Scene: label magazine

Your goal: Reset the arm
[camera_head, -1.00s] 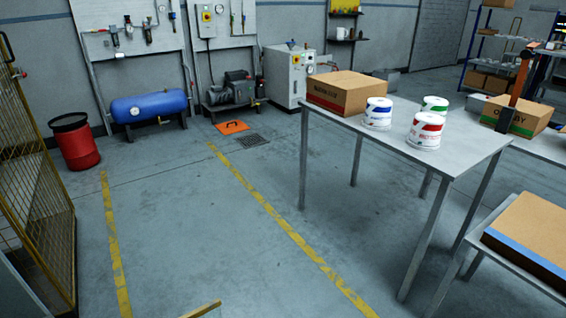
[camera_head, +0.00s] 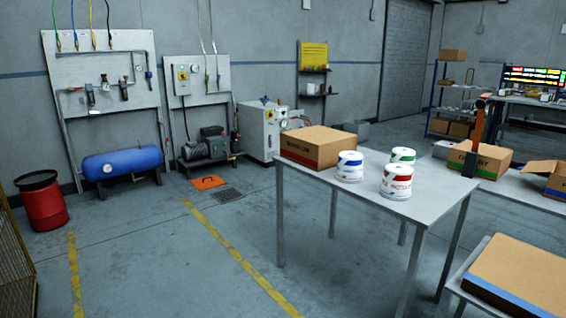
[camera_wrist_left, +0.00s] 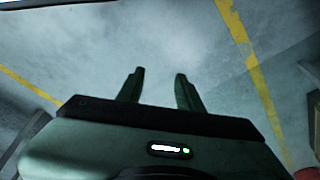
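My left gripper (camera_wrist_left: 159,78) shows in the left wrist view, its two fingers apart with nothing between them, above bare grey floor. Neither gripper shows in the head view. On the grey table (camera_head: 428,212) in the head view stand three white cans: one with a blue band (camera_head: 350,167), one with a green band (camera_head: 403,156) and one with a red band (camera_head: 396,182). A closed cardboard box (camera_head: 318,147) is at the table's back left corner.
A lower table with a large flat box (camera_head: 520,278) stands at the front right. The floor (camera_head: 170,250) left of the table is clear.

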